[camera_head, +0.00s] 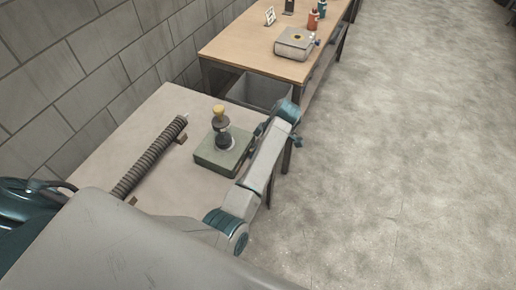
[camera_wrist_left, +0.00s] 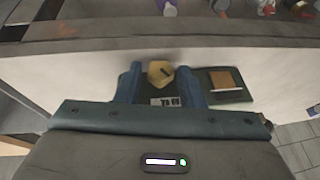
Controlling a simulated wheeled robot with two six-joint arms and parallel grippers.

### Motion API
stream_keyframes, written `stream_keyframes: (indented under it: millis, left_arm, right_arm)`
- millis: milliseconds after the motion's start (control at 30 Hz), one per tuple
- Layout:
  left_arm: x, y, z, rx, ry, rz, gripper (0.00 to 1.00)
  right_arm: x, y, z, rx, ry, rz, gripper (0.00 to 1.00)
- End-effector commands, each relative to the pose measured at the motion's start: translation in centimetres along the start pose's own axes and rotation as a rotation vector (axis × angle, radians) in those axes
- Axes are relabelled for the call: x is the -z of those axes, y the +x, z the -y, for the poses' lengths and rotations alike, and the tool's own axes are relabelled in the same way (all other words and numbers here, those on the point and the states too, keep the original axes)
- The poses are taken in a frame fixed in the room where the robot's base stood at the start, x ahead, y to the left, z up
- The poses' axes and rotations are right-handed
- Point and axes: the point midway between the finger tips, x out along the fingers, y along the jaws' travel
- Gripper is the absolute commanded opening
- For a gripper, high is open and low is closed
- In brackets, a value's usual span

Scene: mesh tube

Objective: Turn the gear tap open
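A green-grey block (camera_head: 224,152) stands on the near table. A dark upright fitting (camera_head: 222,127) with a yellow knob (camera_head: 219,111) rises from it. My left arm reaches over the table's right side, and its gripper (camera_head: 262,129) is beside the block, partly hidden by the wrist. In the left wrist view, the two blue fingers of my left gripper (camera_wrist_left: 160,88) are apart. A yellow knob (camera_wrist_left: 160,73) shows between them, with gaps beside it; I cannot tell how far beyond the fingertips it is. My right gripper is not in view.
A dark ribbed tube (camera_head: 150,158) lies on supports to the left of the block. The near table (camera_head: 165,102) has bare room behind it. A second table (camera_head: 240,45) holds a pale box (camera_head: 294,43) and bottles (camera_head: 313,20). A grey bin (camera_head: 258,90) sits between the tables.

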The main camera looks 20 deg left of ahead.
Motion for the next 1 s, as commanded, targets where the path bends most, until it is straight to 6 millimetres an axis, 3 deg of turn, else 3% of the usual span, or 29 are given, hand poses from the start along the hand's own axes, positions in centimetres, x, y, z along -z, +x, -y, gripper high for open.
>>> stream_keyframes:
  millis: [33, 167, 367, 733, 1000]
  left_arm:
    - [0.0, 0.0, 0.0, 0.000, 0.000, 0.000, 0.25]
    - [0.0, 0.0, 0.0, 0.000, 0.000, 0.000, 0.02]
    - [-0.1, 0.0, 0.2, -0.045, -0.018, 0.001, 0.02]
    - [-0.2, 0.3, 0.9, -0.392, -0.162, 0.001, 0.02]
    - [-0.1, 0.1, 1.0, -0.462, -0.191, 0.002, 0.02]
  right_arm:
    - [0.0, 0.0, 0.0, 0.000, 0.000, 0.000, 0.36]
    - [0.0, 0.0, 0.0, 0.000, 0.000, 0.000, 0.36]
    - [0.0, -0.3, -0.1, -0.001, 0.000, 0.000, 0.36]
    - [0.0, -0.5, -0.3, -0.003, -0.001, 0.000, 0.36]
    - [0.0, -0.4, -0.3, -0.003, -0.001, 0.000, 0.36]
